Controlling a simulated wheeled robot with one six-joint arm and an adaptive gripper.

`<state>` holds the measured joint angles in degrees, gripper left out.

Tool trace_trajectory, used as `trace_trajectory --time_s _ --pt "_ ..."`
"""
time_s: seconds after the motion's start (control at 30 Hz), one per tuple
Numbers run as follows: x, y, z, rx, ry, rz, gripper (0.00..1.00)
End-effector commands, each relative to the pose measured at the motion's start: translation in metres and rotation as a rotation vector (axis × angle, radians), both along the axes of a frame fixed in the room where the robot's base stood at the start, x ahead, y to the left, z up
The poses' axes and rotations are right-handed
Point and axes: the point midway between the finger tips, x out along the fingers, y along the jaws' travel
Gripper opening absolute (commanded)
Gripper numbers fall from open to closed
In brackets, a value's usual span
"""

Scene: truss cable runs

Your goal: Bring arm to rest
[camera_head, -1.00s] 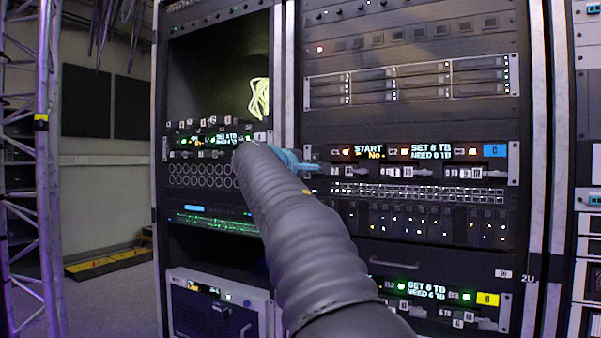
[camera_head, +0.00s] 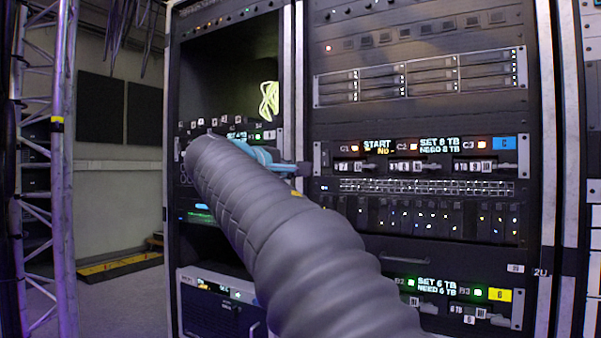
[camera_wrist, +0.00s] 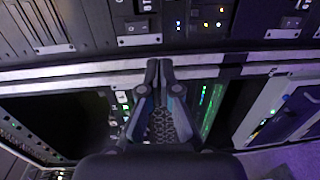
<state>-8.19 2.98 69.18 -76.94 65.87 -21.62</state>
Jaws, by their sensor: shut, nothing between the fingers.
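My arm, a thick grey ribbed sleeve, rises from the bottom right of the head view toward the left rack. My gripper (camera_head: 300,168), with light blue parts, shows just past its end, pointing right at the height of the panel with the blue C label (camera_head: 502,143). In the wrist view my gripper (camera_wrist: 160,66) has its two dark fingertips together with nothing between them. The fingers lie in front of a pale rack rail (camera_wrist: 90,70); whether they touch it I cannot tell.
The right rack (camera_head: 420,120) holds several lit panels, one with a yellow label (camera_head: 499,294). The left rack has an open bay with a pale yellow cable coil (camera_head: 269,100). A metal truss (camera_head: 62,190) stands at far left. Floor (camera_head: 125,305) shows clear between truss and rack.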

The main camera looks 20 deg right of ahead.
Motion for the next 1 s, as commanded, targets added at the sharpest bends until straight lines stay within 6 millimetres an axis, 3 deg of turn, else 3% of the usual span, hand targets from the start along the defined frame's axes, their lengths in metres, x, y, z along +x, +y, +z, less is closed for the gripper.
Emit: trace_trajectory --time_s 0.73,0.87,1.0 --pt "-0.001 0.01 -0.003 0.036 -0.034 0.018 0.0" --pt "0.017 0.023 -0.052 0.166 -0.005 0.069 0.0" --pt "0.018 0.044 -0.137 0.378 0.071 0.114 0.0"
